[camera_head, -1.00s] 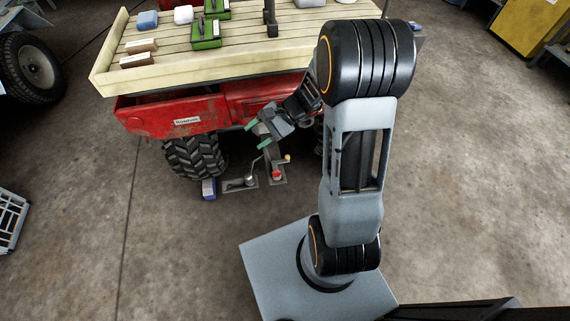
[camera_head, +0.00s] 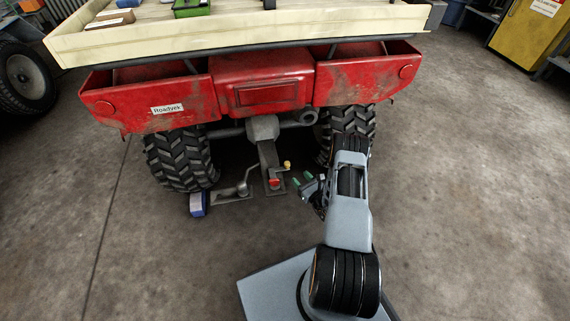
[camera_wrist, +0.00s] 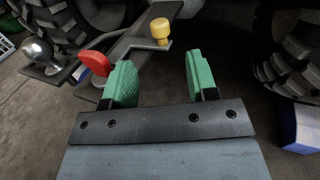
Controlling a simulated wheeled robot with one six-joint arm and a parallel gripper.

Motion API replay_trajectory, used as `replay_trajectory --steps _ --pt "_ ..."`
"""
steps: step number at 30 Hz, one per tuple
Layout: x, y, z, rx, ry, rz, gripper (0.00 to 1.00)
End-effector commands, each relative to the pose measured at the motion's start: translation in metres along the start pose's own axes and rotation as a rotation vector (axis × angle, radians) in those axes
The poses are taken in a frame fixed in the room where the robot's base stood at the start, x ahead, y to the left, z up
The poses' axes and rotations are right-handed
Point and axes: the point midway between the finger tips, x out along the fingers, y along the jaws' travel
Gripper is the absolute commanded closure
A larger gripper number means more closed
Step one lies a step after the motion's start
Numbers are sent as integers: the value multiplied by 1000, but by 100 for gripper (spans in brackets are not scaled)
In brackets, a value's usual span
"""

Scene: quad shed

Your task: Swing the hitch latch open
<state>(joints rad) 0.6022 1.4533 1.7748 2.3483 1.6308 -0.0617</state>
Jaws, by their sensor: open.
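The hitch (camera_head: 268,163) hangs below the back of the red vehicle. On it are a red piece (camera_head: 274,183) and a small yellow knob (camera_head: 287,164); I cannot tell which belongs to the latch. The wrist view shows the red piece (camera_wrist: 93,62) at left and the yellow knob (camera_wrist: 160,30) on a bent grey arm (camera_wrist: 135,42), ahead of the fingers. My gripper (camera_head: 309,181) is right of the hitch, low and apart from the knob. Its green fingers (camera_wrist: 196,78) are spread with nothing between them.
A tow ball (camera_wrist: 38,50) on a plate stands left of the red piece. Tyres (camera_head: 182,160) flank the hitch. A blue block (camera_head: 197,203) lies by the left tyre, and another blue block (camera_wrist: 302,128) is at right in the wrist view. The red body (camera_head: 262,82) overhangs the hitch.

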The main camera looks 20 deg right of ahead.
Motion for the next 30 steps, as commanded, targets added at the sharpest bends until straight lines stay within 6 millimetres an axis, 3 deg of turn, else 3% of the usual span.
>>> replay_trajectory --steps 15,22,30 --pt "95 2 -1 -1 -3 6 47" --pt "117 2 0 -1 -2 5 47" --pt "123 1 1 0 -1 3 47"
